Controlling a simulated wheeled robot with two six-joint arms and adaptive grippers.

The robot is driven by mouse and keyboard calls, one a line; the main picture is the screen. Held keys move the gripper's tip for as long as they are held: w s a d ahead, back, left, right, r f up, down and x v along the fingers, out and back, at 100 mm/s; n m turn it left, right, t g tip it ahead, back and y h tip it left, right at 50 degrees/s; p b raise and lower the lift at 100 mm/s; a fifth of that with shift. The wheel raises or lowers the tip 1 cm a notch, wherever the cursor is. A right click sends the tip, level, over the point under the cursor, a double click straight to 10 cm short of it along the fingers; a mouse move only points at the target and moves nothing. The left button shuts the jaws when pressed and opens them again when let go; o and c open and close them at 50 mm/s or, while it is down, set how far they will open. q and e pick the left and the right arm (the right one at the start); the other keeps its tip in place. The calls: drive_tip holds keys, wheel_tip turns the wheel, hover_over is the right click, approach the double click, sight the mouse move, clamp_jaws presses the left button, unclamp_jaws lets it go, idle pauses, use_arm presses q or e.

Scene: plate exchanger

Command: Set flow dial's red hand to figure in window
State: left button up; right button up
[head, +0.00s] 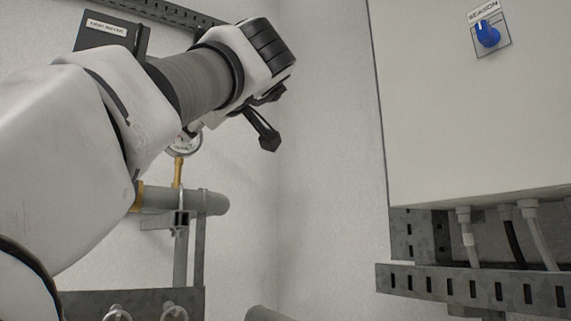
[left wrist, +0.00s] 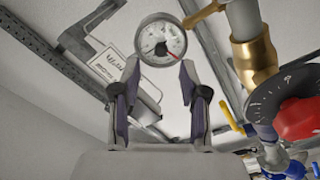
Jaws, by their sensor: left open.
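A round white dial (left wrist: 161,42) with a red hand shows at the top of the left wrist view. The figure that its hand points to is too small to read. In the head view the dial (head: 185,146) is partly hidden behind my left arm. My left gripper (left wrist: 160,72) is open and empty, and the dial shows beyond and between its fingertips. One dark finger (head: 267,137) shows in the head view. A grey box (left wrist: 115,62) with a pale labelled face is left of the dial; no figure in a window is readable. My right gripper is not in view.
A brass-fitted pipe (left wrist: 245,35) and a dark scale with a red knob (left wrist: 300,118) are at the right of the left wrist view. A pale cabinet (head: 465,120) with a blue knob (head: 487,34) stands right, above a slotted tray (head: 470,288).

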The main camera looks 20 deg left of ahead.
use_arm(q)
drive_tip(key=p+x, duration=0.1)
drive_tip(key=x, duration=0.1)
drive_tip(key=p+x, duration=0.2)
drive_tip(key=x, duration=0.1)
drive_tip(key=shift+s+a+r, duration=0.1)
drive_tip(key=shift+a+r, duration=0.05)
drive_tip(key=shift+a, duration=0.3)
clamp_jaws()
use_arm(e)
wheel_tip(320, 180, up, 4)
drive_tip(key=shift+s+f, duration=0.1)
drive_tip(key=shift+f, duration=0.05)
